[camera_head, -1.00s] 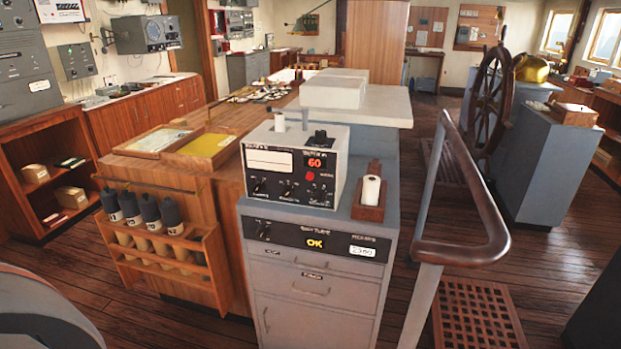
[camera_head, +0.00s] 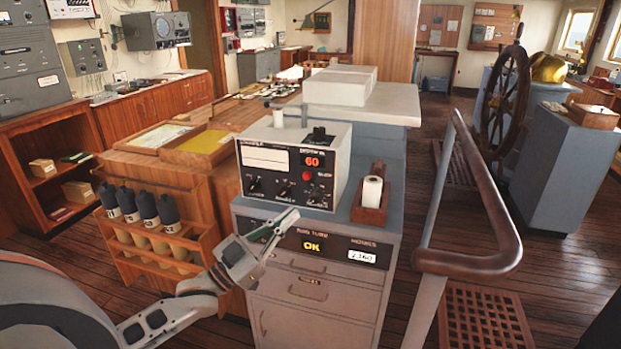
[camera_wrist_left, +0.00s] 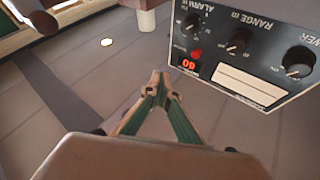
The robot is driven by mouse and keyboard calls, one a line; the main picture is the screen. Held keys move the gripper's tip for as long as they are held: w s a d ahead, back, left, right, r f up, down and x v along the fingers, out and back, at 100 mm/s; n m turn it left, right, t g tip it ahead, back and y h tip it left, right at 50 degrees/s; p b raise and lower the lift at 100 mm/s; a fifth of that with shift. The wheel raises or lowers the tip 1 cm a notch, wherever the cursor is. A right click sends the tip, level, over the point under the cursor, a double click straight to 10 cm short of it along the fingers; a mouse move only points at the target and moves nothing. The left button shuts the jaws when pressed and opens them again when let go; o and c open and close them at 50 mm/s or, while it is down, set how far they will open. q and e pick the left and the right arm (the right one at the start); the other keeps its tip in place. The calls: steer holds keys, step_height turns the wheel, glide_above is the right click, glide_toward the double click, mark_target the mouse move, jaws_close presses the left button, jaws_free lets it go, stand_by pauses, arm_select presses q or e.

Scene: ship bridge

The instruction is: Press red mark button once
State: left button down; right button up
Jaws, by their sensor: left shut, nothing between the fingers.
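The red button (camera_head: 307,176) is a small round knob on the front of a grey instrument box (camera_head: 260,185), just below a lit red 60. The button also shows in the left wrist view (camera_wrist_left: 196,53), where the box appears upside down. My left gripper (camera_head: 292,214) is shut and empty. It is in front of the cabinet, below and left of the button, and apart from it. In the left wrist view the closed fingertips (camera_wrist_left: 159,80) are left of and below the button. My right gripper is in neither current view.
The box stands on a grey drawer cabinet (camera_head: 318,308). A wooden holder with a white roll (camera_head: 372,190) stands to its right. A handrail (camera_head: 470,262) rises further right. A rack of dark-capped tubes (camera_head: 147,210) is at left.

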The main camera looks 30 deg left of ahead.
arm_select(q)
steer(key=r, duration=0.2)
steer(key=r+h, duration=0.1)
steer(key=shift+w+a+t, duration=0.15)
steer(key=shift+a+t, duration=0.15)
steer(key=b, duration=0.4)
glide_toward(307, 176)
steer(key=w+d+r, duration=0.3)
steer(key=d+r, duration=0.1)
steer(key=shift+w+a, duration=0.15)
steer(key=shift+w, duration=0.25)
stand_by(0.4)
steer(key=shift+w, duration=0.2)
